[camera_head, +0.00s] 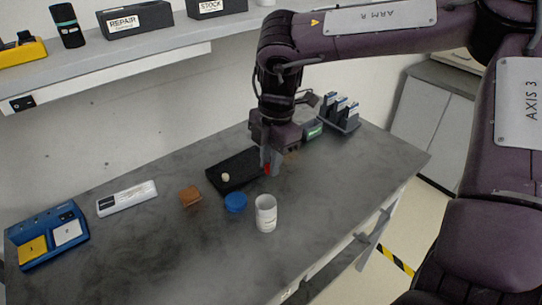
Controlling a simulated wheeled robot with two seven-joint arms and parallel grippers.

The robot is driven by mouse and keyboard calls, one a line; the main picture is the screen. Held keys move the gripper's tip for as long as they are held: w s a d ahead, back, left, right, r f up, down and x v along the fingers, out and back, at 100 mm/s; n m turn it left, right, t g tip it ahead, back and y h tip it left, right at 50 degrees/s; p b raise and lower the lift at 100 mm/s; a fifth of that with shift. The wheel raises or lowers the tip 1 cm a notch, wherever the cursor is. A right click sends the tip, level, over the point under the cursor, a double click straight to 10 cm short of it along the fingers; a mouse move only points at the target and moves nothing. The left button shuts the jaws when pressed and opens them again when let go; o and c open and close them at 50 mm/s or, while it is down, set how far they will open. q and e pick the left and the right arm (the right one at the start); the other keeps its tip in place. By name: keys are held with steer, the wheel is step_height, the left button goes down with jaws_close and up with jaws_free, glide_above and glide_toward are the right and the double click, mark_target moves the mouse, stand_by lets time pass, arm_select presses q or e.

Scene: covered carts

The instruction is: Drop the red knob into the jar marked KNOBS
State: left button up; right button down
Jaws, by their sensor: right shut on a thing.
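My right gripper (271,160) comes down from the top right and is shut on the red knob (267,169). It holds the knob over or just at the right end of a black tray (237,170); the exact height is hard to tell. A small cream knob (225,177) is on the tray. A white open jar (266,214) stands upright in front of the gripper, near the bench's front; its label is too small to read. A blue lid (235,202) lies to its left. My left gripper is out of view.
On the grey bench (160,240) are a brown block (190,196), a white case (126,199), a blue holder (47,236) with yellow and white pieces, and a dark rack (341,116) at the back right. A shelf (130,50) runs above. The front-left bench is clear.

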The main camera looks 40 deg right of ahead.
step_height(320, 180, down, 3)
steer(key=shift+w+a+r+b, duration=0.1)
steer(key=shift+w+r+b, duration=0.05)
steer(key=shift+b, duration=0.45)
steer(key=shift+f, duration=0.45)
steer(key=c, duration=1.2)
jaws_free()
steer(key=shift+c, duration=0.2)
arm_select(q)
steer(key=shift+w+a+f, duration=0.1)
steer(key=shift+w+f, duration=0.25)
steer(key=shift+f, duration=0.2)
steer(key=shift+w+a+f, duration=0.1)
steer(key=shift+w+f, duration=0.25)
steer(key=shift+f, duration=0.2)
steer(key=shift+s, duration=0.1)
